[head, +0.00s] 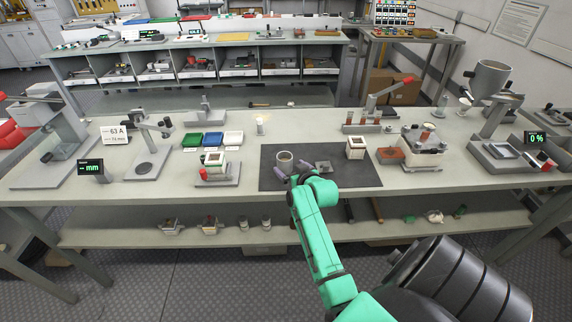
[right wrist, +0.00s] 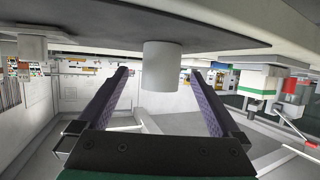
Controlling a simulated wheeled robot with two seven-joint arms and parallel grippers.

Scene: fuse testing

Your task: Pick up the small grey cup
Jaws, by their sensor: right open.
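The small grey cup (head: 285,160) stands upright on the dark mat (head: 345,176), left of the mat's middle. My right gripper (head: 292,171) is over the mat on the near side of the cup, open and empty. The right wrist view is upside down; in it the grey cup (right wrist: 161,66) shows between the two spread fingers, near their tips. A gap shows on each side, so neither finger touches it. Part of the cup's lower near side is hidden by a finger in the head view. My left gripper is not in view.
Right of the cup on the mat are a flat grey piece (head: 323,166) and a white block-shaped holder (head: 356,148). A red tray (head: 390,155) and a press (head: 422,150) stand farther right. A small fixture (head: 213,171) and coloured bins (head: 213,140) stand to the left.

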